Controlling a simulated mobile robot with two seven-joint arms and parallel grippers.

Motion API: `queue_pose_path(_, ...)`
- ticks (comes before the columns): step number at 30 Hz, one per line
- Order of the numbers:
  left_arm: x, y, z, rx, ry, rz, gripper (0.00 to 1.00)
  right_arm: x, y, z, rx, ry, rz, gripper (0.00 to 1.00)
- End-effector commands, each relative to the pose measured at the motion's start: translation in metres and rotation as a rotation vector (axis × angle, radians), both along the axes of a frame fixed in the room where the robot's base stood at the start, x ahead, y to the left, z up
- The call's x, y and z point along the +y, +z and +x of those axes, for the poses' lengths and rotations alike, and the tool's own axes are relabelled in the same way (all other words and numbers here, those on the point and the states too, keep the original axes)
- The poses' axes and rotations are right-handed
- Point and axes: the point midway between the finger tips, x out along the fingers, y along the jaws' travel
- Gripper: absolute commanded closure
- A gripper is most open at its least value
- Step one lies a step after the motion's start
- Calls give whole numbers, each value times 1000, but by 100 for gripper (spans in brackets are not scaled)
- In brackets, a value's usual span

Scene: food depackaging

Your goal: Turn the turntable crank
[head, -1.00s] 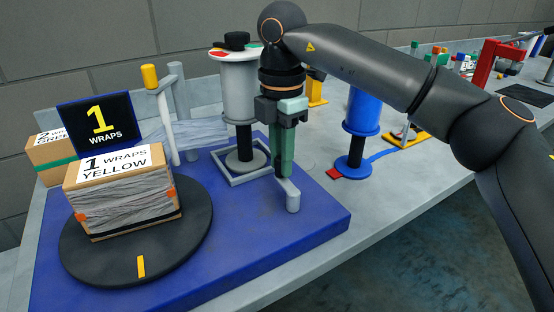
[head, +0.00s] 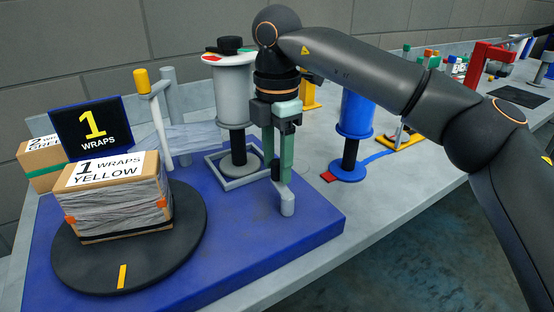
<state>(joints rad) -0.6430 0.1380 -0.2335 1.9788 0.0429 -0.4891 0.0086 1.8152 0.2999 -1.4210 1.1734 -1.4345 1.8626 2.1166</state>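The grey crank (head: 287,204) stands at the front right of the blue turntable base (head: 300,232). My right gripper (head: 279,172) points straight down over it. Its two green fingers stand a little apart, with their tips around the crank's dark upright grip, which they mostly hide; they look shut on it. The round black turntable (head: 185,245) is at the left, with a yellow mark near its front edge. A wrapped cardboard box (head: 118,205) labelled "1 WRAPS YELLOW" sits on it. My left gripper is not in view.
A "1 WRAPS" sign (head: 92,128) stands behind the box. A grey film spool (head: 236,95) is close behind the gripper, and a blue spool (head: 356,115) stands right of it. Another box (head: 40,160) is at the far left. The bench front between the base and blue spool is clear.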

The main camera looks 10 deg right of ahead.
Motion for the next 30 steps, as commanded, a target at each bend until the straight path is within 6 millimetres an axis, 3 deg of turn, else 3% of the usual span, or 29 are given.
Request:
queue_pose_path(11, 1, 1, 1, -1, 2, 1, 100, 0, 9, 0, -2, 0, 1, 45)
queue_pose_path(24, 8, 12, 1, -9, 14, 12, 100, 1, 98, 0, -2, -1, 1, 45)
queue_pose_path(30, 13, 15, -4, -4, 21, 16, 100, 0, 122, 0, -1, 0, -1, 45)
